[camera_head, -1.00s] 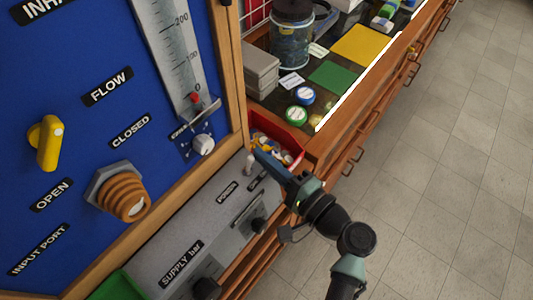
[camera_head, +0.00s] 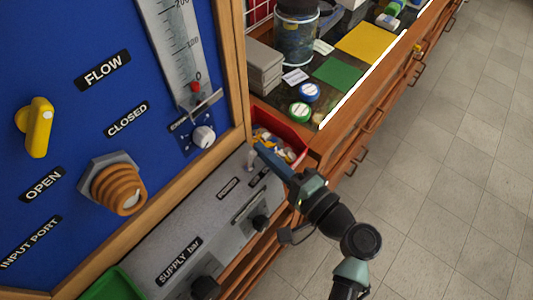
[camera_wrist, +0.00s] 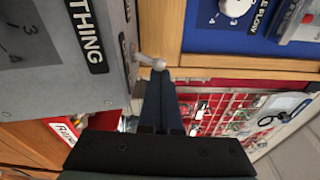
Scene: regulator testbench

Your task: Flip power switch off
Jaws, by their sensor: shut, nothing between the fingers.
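The power switch is a small pale metal toggle lever (camera_head: 250,160) at the far end of the grey supply box (camera_head: 195,225), below the blue panel. The wrist view shows the lever (camera_wrist: 150,62) sticking out from the box side, with a rounded tip. My gripper (camera_head: 259,148) is shut and empty, with its blue-grey fingertips right beside the lever. In the wrist view the fingertips (camera_wrist: 160,76) lie at the lever's rounded end. They look very close or touching; I cannot tell which.
A red bin (camera_head: 280,138) of small parts stands just behind the gripper. The blue panel (camera_head: 75,130) with a yellow valve handle (camera_head: 36,127) rises at left. A supply knob (camera_head: 205,287) is on the box front. Open floor (camera_head: 450,190) lies to the right.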

